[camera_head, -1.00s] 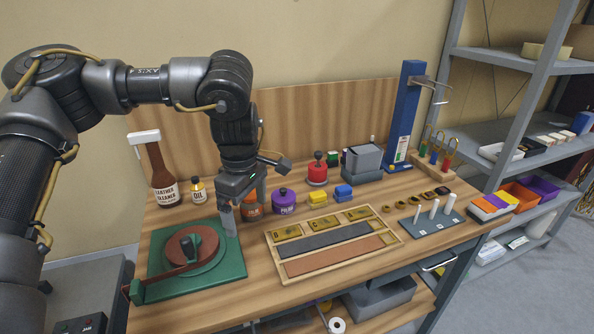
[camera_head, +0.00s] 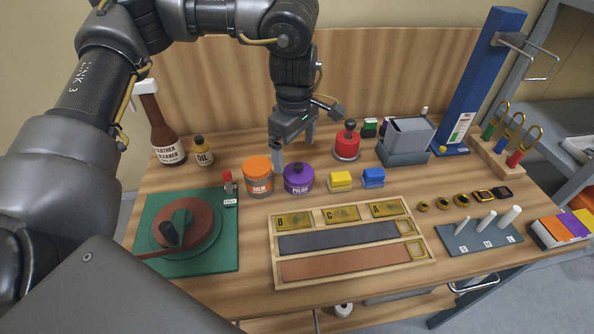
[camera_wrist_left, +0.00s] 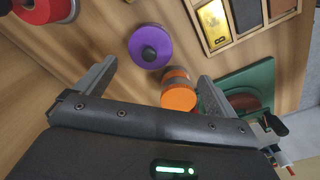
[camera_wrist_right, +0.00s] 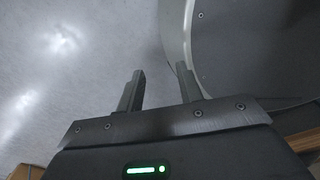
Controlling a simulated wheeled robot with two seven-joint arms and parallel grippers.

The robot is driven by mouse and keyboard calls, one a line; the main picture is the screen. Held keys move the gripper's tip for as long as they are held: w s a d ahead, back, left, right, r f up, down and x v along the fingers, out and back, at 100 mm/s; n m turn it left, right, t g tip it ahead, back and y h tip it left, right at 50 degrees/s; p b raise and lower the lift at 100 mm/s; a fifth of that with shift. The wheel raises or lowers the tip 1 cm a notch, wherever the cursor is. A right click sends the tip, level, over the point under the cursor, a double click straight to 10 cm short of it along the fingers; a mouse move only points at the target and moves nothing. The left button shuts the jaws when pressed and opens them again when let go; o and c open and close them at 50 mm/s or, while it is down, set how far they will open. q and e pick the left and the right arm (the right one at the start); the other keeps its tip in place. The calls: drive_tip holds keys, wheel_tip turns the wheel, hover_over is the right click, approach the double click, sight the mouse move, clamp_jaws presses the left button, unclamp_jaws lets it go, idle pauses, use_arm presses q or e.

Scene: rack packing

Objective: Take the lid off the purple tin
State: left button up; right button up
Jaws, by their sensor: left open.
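The purple tin (camera_head: 298,180) stands upright on the bench with its purple lid (camera_wrist_left: 150,46) on; the lid has a dark round knob. The orange-lidded balm tin (camera_head: 258,178) stands just left of it. My left gripper (camera_head: 294,146) is open and empty, pointing down above and behind the purple tin, apart from it. In the left wrist view the purple tin lies beyond the gap between the fingers (camera_wrist_left: 155,76), with the orange tin near one finger. My right gripper (camera_wrist_right: 160,68) shows only in its wrist view, fingers apart and empty, away from the bench objects.
A red tin (camera_head: 346,146) stands behind and right, with yellow (camera_head: 340,181) and blue (camera_head: 373,177) blocks nearer. A wooden tray (camera_head: 350,265) lies in front. A green turntable base (camera_head: 225,225) is left; cleaner (camera_head: 167,145) and oil (camera_head: 204,154) bottles stand behind it.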

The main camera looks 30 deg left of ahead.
sight(298, 165)
use_arm(q)
drive_tip(key=w+f, duration=0.2)
drive_tip(key=f, duration=0.1)
drive_tip(key=shift+w, duration=0.3)
drive_tip(key=shift+s, duration=0.2)
drive_tip(key=shift+s+f+p, duration=0.4)
drive_tip(key=shift+f+p, duration=0.25)
drive_tip(key=shift+f, duration=0.2)
drive_tip(key=f, duration=0.3)
drive_tip(key=shift+w, duration=0.35)
drive_tip(key=shift+s, duration=0.2)
use_arm(e)
drive_tip(key=shift+w+r, duration=0.8)
use_arm(q)
drive_tip(key=shift+c, duration=0.4)
drive_tip(key=shift+w, duration=0.1)
drive_tip(key=c, duration=0.7)
drive_tip(key=shift+c, duration=1.2)
use_arm(e)
drive_tip(key=shift+w, duration=0.4)
